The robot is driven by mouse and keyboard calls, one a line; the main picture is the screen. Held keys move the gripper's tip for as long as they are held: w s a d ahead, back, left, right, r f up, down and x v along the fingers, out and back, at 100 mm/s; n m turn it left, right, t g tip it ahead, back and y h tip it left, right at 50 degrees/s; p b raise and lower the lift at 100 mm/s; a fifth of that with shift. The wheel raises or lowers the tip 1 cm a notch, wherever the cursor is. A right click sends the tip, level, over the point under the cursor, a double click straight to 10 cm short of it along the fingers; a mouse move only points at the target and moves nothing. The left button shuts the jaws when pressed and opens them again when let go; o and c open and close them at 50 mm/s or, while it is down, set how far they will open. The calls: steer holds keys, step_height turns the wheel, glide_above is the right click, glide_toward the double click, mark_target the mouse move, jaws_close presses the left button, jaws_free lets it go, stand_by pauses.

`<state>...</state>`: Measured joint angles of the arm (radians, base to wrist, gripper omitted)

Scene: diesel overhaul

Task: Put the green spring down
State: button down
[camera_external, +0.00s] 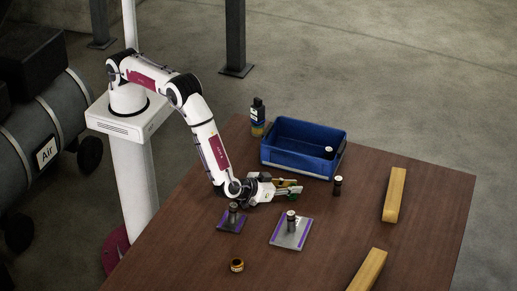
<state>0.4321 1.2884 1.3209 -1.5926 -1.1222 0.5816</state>
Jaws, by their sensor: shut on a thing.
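My gripper (288,187) is low over the brown table, pointing right, in front of the blue bin. It is shut on the green spring (296,190), of which only a small green part shows at the fingertips. The fingers hide the rest of it. I cannot tell whether the spring touches the tabletop. A grey plate with purple edges (280,238) lies just in front of the gripper, with a dark upright cylindrical part (291,221) on it.
A blue bin (288,157) holds a dark cylindrical part (328,153). Another dark part (337,186) stands right of the gripper. A smaller purple plate (229,226), an orange-black ring (237,266) and yellow bars (394,195) lie around. The table's right side has free room.

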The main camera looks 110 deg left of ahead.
steer(key=c, duration=1.9)
jaws_free()
steer(key=shift+r, duration=0.1)
steer(key=shift+d+r, duration=0.1)
steer(key=shift+d, duration=0.05)
steer(key=v, duration=0.5)
steer(key=shift+r, duration=3.45)
